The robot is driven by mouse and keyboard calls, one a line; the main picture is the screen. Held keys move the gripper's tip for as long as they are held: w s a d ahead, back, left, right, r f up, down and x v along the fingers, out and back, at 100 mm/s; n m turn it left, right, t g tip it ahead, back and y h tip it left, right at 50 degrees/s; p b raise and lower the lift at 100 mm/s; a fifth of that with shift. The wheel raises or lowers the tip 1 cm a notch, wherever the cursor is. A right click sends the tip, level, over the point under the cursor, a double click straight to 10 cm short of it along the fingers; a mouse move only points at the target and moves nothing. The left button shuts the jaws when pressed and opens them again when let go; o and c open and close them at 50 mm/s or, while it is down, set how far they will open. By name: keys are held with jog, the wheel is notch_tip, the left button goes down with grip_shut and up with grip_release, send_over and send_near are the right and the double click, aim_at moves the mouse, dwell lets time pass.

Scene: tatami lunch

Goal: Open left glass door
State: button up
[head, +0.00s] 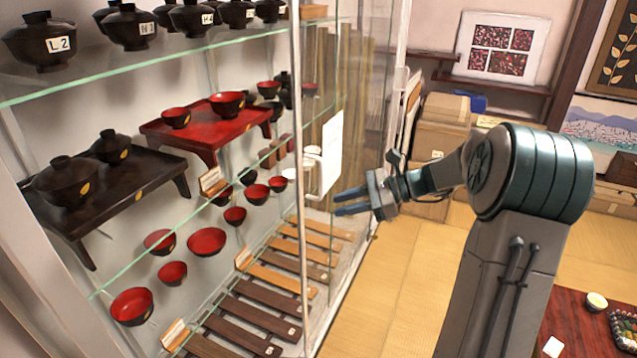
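A tall glass-fronted display cabinet fills the left half of the head view. Its left glass door (299,110) appears as a clear pane with a thin upright edge near the middle of the cabinet; I cannot tell whether it stands fully shut. A small white fitting (312,160) sits by that edge, next to a white paper sheet (332,150) on the glass. My gripper (340,204) is to the right of the edge and lower than the fitting, in front of the glass. Its two blue fingers point left, apart, with nothing between them. Contact with the glass is not visible.
Inside the cabinet are glass shelves with black lidded bowls (128,28), red bowls (206,242), a red tray stand (200,132) and wooden slats (265,300). Cardboard boxes (440,125) stand behind my arm. A red table (590,330) is at lower right. Tatami floor (400,290) is clear beside the cabinet.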

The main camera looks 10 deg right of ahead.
jog(key=w+d+m+t+y, duration=0.3)
jog(key=w+d+m+t, duration=0.15)
jog(key=d, duration=0.45)
jog(key=x, duration=1.4)
jog(key=shift+w, duration=0.15)
